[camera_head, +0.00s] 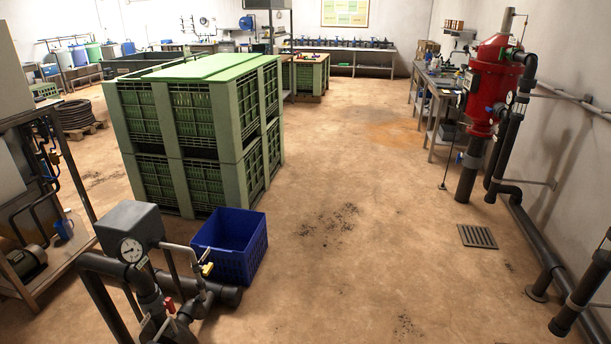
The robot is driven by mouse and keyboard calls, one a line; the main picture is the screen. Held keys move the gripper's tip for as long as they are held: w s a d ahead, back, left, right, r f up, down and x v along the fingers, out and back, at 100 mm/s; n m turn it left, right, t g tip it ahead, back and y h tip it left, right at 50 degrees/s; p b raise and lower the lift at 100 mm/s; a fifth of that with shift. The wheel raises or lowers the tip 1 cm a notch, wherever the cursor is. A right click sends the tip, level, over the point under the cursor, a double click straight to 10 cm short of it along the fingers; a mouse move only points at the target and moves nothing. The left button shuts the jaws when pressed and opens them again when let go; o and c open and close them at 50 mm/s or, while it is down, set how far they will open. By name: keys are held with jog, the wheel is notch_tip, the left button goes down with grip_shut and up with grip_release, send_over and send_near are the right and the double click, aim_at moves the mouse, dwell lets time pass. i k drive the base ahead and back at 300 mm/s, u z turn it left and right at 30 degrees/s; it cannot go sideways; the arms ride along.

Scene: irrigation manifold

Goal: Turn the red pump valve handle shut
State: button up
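A small red handle (170,305) shows at the lower left, low on the dark grey pipework. It looks roughly upright, but it is too small to tell its exact angle or whether its valve is open or shut. Just above it is a grey box-shaped unit (128,224) with a round white dial gauge (131,250). A yellow handle (207,268) sits on a thin metal pipe to the right of the red one. The bottom edge of the picture cuts off the lower pipework. My gripper is not in view.
A blue crate (232,246) stands on the floor close behind the pipework. Stacked green crates (190,190) stand farther back. A metal rack (25,270) is at left. A red tank (490,85) and dark pipes (540,250) line the right wall. The middle floor is clear.

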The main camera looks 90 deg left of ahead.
aim_at(168, 304)
jog(key=u, duration=4.3)
jog(key=k, duration=1.1)
jog(key=u, duration=0.35)
jog(key=i, duration=1.3)
jog(key=z, duration=0.65)
jog(key=i, duration=0.4)
jog(key=z, duration=0.35)
